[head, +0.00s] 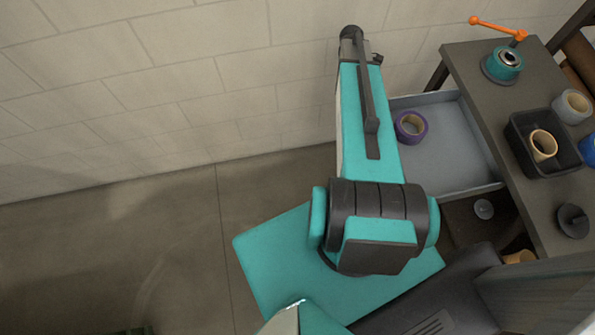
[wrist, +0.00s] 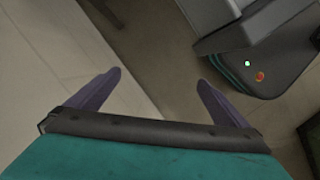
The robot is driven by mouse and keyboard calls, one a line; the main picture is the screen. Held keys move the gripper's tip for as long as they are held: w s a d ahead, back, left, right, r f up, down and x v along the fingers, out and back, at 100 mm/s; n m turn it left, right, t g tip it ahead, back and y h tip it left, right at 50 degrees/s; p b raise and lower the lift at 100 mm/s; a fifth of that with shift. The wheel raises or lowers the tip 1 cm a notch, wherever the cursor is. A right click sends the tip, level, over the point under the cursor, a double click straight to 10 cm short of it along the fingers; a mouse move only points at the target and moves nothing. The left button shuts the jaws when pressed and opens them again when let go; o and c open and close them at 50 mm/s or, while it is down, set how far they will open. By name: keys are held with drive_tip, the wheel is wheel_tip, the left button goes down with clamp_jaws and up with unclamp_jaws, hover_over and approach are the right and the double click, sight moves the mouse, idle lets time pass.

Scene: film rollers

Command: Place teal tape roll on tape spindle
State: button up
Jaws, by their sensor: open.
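A teal ring (head: 507,67), which looks like the teal tape roll, is on the far end of the bench in the head view. It sits around a pale core on a dark round base, and an orange crank handle (head: 495,29) rises beside it. I cannot tell whether this core is the tape spindle. A dark disc with a short post (head: 573,221) stands nearer on the bench. My gripper (wrist: 159,80) is open and empty in the wrist view, over bare floor. I cannot make out its fingers in the head view.
The grey bench (head: 467,60) stands at the right. An open drawer (head: 450,145) holds a purple roll (head: 411,127). A black bin (head: 527,130) holds a tan roll (head: 543,145); grey (head: 573,105) and blue (head: 590,149) rolls are nearby. A block wall (head: 180,80) is behind. Left floor is clear.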

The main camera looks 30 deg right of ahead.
drive_tip(key=s+a+f+m+g+y, duration=0.1)
drive_tip(key=s+a+f, duration=0.3)
drive_tip(key=a, duration=0.5)
drive_tip(key=s+a+f+m, duration=0.2)
drive_tip(key=s+a+f, duration=0.2)
drive_tip(key=a, duration=0.6)
drive_tip(key=s+a+f+m+g+y, duration=0.1)
drive_tip(key=s+a+f, duration=0.3)
drive_tip(key=a, duration=0.5)
drive_tip(key=s+a+f+m+g, duration=0.1)
drive_tip(key=s+a+f+m, duration=0.1)
drive_tip(key=s+a, duration=0.5)
drive_tip(key=shift+s, duration=1.05)
drive_tip(key=shift+a+f, duration=0.1)
drive_tip(key=shift+f+b, duration=0.8)
drive_tip(key=shift+b, duration=0.05)
